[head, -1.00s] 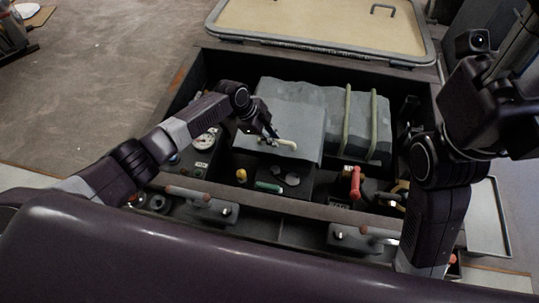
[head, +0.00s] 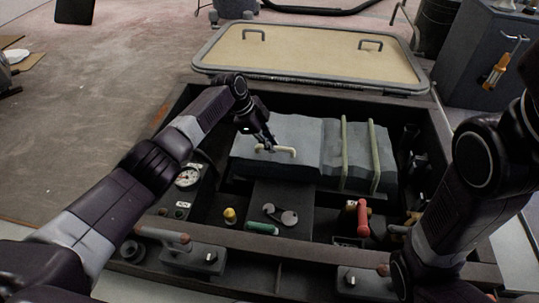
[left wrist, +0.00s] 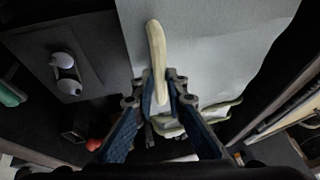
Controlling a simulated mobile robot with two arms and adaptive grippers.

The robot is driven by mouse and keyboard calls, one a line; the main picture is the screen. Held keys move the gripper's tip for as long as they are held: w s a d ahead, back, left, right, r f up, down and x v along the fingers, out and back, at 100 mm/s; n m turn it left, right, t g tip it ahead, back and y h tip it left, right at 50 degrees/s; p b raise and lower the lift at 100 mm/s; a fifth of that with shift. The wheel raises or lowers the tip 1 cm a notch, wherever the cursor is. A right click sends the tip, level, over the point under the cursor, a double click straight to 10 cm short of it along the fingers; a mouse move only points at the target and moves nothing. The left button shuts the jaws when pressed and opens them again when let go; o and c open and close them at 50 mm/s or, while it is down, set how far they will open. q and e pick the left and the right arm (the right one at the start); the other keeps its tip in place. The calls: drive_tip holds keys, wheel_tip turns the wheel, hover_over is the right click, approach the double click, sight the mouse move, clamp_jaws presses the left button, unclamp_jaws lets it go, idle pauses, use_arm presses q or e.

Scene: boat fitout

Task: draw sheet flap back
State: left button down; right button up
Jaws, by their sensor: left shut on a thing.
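The grey sheet flap (head: 290,135) lies over the left part of a grey block in the open locker. A cream bar handle (head: 285,151) is on the flap. My left gripper (head: 266,143) is shut on this handle, near its left end. In the left wrist view, the fingertips (left wrist: 163,84) close around the cream handle (left wrist: 156,52), with the pale flap (left wrist: 205,40) spread beyond them. Part of the flap's back edge is hidden by my left arm. My right arm stands at the right of the head view; its gripper is out of frame.
Two pale green straps (head: 345,155) cross the block's right part. The front compartments hold a gauge (head: 187,178), a yellow knob (head: 230,215), a green piece (head: 262,228), grey discs (head: 289,217) and a red valve handle (head: 362,218). The tan lid (head: 310,65) lies open behind.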

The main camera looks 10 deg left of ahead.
use_arm(q)
drive_tip(key=shift+w, duration=0.3)
drive_tip(key=shift+a, duration=0.1)
drive_tip(key=c, duration=1.9)
unclamp_jaws()
drive_tip(key=shift+c, duration=0.2)
drive_tip(key=v, duration=1.2)
